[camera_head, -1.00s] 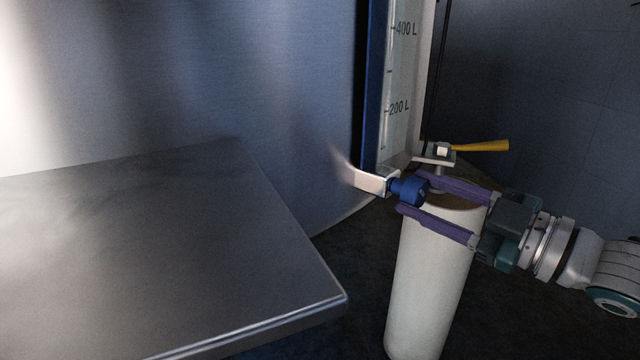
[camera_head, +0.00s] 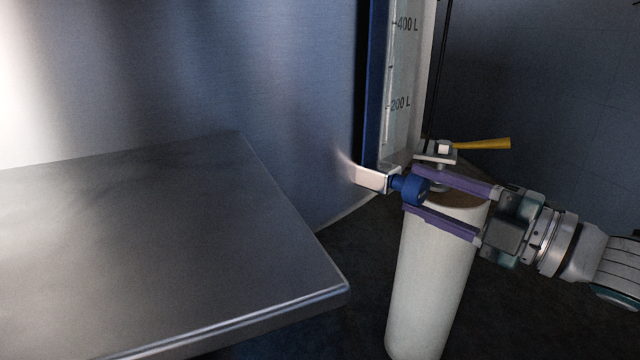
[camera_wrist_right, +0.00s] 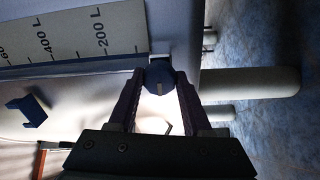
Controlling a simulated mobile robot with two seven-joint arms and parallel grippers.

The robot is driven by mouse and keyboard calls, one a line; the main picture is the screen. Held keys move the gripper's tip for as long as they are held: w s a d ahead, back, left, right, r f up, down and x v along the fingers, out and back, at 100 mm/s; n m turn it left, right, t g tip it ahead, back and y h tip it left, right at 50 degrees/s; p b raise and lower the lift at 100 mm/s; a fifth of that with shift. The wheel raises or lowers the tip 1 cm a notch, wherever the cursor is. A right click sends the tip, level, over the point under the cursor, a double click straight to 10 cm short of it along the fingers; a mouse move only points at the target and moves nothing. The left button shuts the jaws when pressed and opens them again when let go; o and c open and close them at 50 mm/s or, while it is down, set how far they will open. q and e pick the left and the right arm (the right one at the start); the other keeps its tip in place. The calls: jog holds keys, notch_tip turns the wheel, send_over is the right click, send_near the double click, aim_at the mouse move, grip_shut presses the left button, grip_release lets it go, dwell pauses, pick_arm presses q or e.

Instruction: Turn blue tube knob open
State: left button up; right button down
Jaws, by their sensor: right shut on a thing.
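The blue tube knob (camera_head: 416,189) sits on a pale metal fitting (camera_head: 371,179) at the foot of the tank's level gauge. My right gripper (camera_head: 411,188) reaches in from the right in the head view, with its purple fingers on either side of the knob and shut on it. In the right wrist view the dark blue knob (camera_wrist_right: 159,79) lies between the two fingertips (camera_wrist_right: 160,82). My left gripper is not in view.
A white upright cylinder (camera_head: 430,280) stands just below and behind my right fingers. A yellow-handled valve (camera_head: 482,144) is just above them. The gauge scale (camera_head: 399,70) rises behind. A metal table (camera_head: 150,260) fills the lower left.

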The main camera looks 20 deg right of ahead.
dwell(0.5)
jog(key=shift+c, duration=1.7)
grip_release()
jog(key=p+v, duration=0.2)
jog(key=v, duration=0.8)
